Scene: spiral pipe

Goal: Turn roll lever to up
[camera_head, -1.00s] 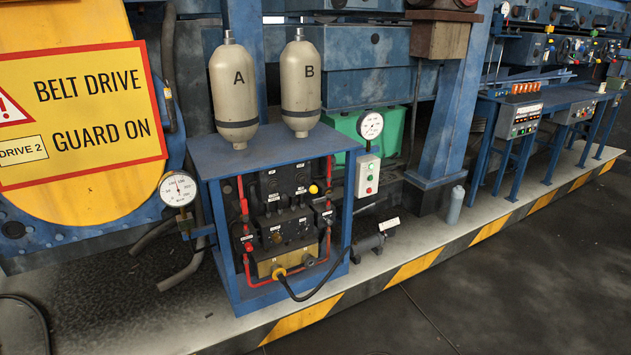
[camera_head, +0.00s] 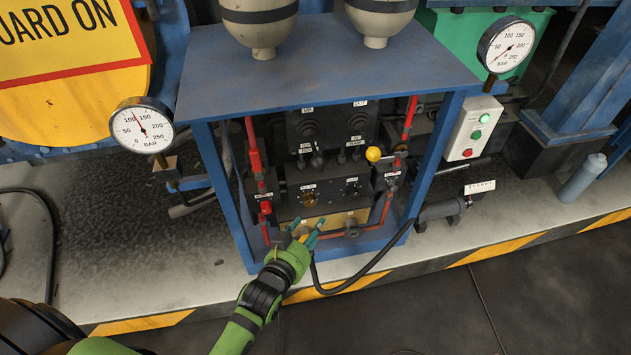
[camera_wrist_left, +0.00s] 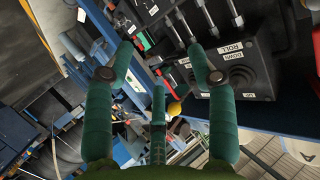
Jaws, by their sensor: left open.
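The valve panel stands inside the blue frame. In the head view, a label reading DOWN ROLL (camera_head: 306,147) sits under a round black boss (camera_head: 308,128), with UP above it. Short grey levers (camera_head: 318,160) hang just below the label; I cannot tell which is the roll lever. In the left wrist view the panel is turned, with the ROLL label (camera_wrist_left: 230,48) and silver lever rods (camera_wrist_left: 235,12) at upper right. My left gripper (camera_head: 307,230) is open and empty, in front of the brass block (camera_head: 335,221), lower than the levers and apart from them.
A yellow knob (camera_head: 374,154) and red pipes (camera_head: 253,150) flank the panel. A black hose (camera_head: 350,285) loops in front. A gauge (camera_head: 141,125) stands left and another (camera_head: 506,46) right, above a button box (camera_head: 473,130). Open floor lies in front.

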